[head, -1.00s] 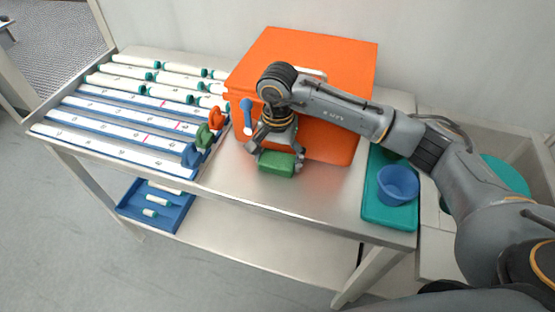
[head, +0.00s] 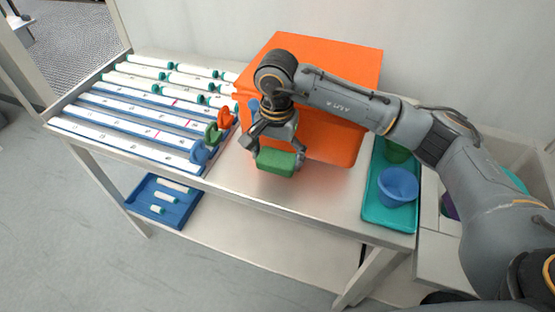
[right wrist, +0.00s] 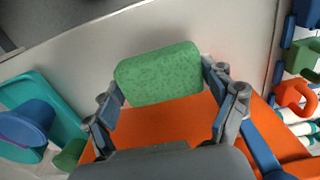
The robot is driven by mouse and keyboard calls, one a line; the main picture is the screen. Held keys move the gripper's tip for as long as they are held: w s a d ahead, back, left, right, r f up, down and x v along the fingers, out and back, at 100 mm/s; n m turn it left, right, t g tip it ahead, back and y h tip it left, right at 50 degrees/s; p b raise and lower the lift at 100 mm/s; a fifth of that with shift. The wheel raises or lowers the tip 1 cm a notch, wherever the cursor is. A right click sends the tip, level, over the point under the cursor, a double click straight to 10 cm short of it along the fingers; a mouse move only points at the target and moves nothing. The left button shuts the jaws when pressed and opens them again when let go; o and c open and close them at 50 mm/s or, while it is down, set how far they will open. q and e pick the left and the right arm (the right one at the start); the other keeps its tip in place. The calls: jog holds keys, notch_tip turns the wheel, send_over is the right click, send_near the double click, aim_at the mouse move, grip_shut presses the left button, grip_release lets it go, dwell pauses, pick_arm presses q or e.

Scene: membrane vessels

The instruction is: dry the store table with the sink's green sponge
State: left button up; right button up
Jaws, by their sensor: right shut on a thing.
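The green sponge (head: 277,161) is held between the fingers of my right gripper (head: 279,152), in front of the orange box on the store table (head: 245,190). In the right wrist view the sponge (right wrist: 158,74) sits between both fingertips, with the table top (right wrist: 100,50) beyond it. I cannot tell whether the sponge touches the table. The bare metal in front of the box shows a soft reddish sheen. My left gripper is not in view.
The orange box (head: 335,75) stands close behind my right gripper. To the left are racks (head: 120,135) of white tubes and coloured clamps (head: 212,134). A teal tray (head: 385,219) with a blue cup (head: 398,187) is at the right. A blue tray (head: 165,218) lies on the lower shelf.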

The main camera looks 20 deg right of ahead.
jog(key=shift+r+p, duration=0.45)
jog(key=shift+r, duration=1)
